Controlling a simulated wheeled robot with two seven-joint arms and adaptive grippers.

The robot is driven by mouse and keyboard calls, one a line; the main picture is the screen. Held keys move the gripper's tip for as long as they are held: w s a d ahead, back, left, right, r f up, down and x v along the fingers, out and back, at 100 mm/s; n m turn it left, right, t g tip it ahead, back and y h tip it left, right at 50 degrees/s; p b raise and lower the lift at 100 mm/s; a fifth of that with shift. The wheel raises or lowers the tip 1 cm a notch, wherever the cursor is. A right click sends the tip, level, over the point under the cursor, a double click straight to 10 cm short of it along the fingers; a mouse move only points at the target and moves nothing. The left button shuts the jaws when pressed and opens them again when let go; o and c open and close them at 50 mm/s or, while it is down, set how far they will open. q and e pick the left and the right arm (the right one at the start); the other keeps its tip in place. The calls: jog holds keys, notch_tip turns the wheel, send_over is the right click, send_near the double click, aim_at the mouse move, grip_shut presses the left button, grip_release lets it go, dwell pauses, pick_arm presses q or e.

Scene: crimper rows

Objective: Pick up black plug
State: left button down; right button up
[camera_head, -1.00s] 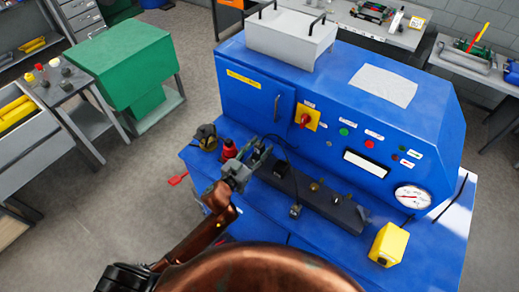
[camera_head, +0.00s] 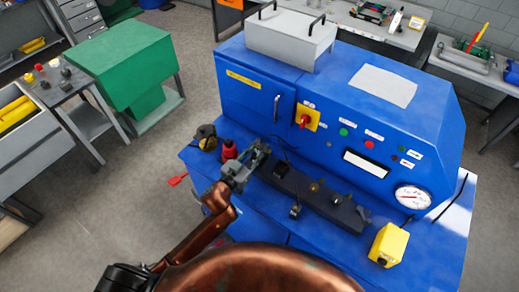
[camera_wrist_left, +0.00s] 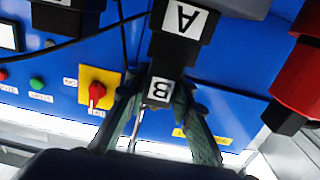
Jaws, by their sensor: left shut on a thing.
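My left gripper (camera_head: 259,153) is over the left end of the dark rail (camera_head: 325,202) on the blue bench. In the left wrist view its two fingers (camera_wrist_left: 160,98) close on both sides of a black part with a white label B (camera_wrist_left: 160,90), which I take for the black plug. A wider black piece with a white label A (camera_wrist_left: 180,35) adjoins it. In the head view the plug is mostly hidden by the gripper, and I cannot tell whether it is clear of what lies below. My right gripper is not in view.
A red plug (camera_head: 229,149) stands close left of the gripper; a red body also shows in the left wrist view (camera_wrist_left: 300,80). Several small connectors sit along the rail. A yellow box (camera_head: 388,244) is at the bench's right. The blue cabinet (camera_head: 340,115) rises behind.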

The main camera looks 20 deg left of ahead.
pick_arm(q)
jog(key=shift+r, duration=0.1)
jog(key=shift+r, duration=0.25)
notch_tip(320, 180, up, 2)
jog(key=s+a+r, duration=0.6)
jog(key=s+r, duration=0.4)
jog(key=s, duration=0.2)
jog(key=shift+s+r+p, duration=0.2)
jog(key=shift+s+p, duration=0.1)
jog(key=shift+p, duration=0.1)
